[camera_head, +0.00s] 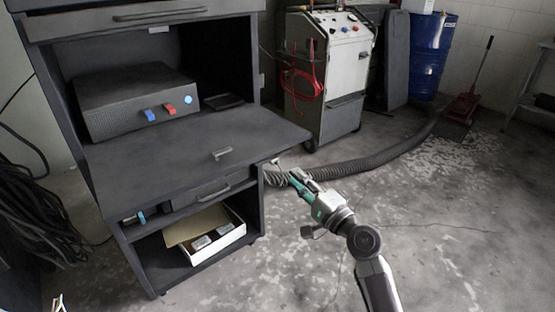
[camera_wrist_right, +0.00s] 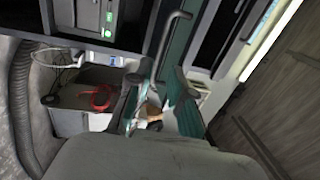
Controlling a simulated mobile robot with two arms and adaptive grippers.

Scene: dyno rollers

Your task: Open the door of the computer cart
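The computer cart (camera_head: 130,255) is a dark cabinet at the left in the head view. A dark panel (camera_head: 165,165) with a small handle (camera_head: 222,153) lies about level across its middle, sticking out at the front; I take it for the cart's door. My right gripper (camera_head: 288,172) is near that panel's right front corner. Its teal fingers also show in the wrist view (camera_wrist_right: 158,105), apart, with no thing clearly held between them. Whether they touch the panel is unclear. A small tip at the bottom left edge may be my left gripper (camera_head: 58,303); its fingers are unclear.
A dark box (camera_head: 135,100) sits inside the cart. A drawer (camera_head: 200,192) and an open carton (camera_head: 212,240) are below the panel. A grey machine (camera_head: 335,75), a thick hose (camera_head: 385,155) and a blue barrel (camera_head: 430,55) stand behind.

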